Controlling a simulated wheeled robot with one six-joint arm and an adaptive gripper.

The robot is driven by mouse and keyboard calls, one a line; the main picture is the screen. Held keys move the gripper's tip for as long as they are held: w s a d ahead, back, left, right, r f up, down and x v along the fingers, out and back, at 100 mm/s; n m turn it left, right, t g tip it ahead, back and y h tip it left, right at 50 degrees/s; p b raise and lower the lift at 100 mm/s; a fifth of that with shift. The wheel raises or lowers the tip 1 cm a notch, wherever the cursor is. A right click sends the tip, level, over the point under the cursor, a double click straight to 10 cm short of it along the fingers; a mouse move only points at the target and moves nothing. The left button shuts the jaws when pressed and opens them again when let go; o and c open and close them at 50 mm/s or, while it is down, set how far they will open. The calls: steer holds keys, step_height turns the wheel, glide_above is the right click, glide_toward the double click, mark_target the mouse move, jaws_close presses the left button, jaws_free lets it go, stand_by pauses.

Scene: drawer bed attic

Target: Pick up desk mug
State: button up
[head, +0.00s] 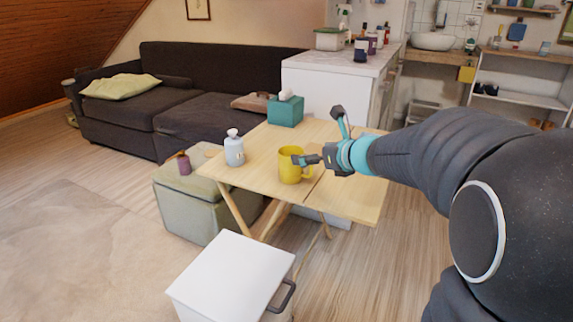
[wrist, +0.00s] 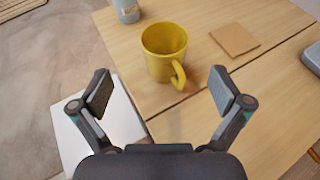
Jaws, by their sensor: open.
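The desk mug (head: 290,167) is yellow and stands upright on the wooden folding table (head: 262,153). In the wrist view the mug (wrist: 163,52) is ahead of my gripper, its handle turned toward the lower right. My gripper (wrist: 160,90) is open and empty, with one finger on each side of the view and the mug beyond the fingertips. In the head view my gripper (head: 318,140) is at the mug's right, and one finger overlaps the mug's upper edge in the picture. I cannot tell from there whether they touch.
A pale bottle (head: 234,149) stands left of the mug, and a teal tissue box (head: 286,109) behind it. A flat brown square (wrist: 234,39) lies right of the mug. A white bin (head: 232,272) stands in front of the table. A green ottoman (head: 190,208) is at the left.

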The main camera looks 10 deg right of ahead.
mark_target(284, 153)
steer(key=shift+d+f+x, duration=0.15)
steer(key=shift+x, duration=2.3)
steer(key=shift+d+f+x, duration=0.1)
steer(key=shift+d+x, duration=0.05)
steer(key=shift+x, duration=2.3)
steer(key=c, duration=1.3)
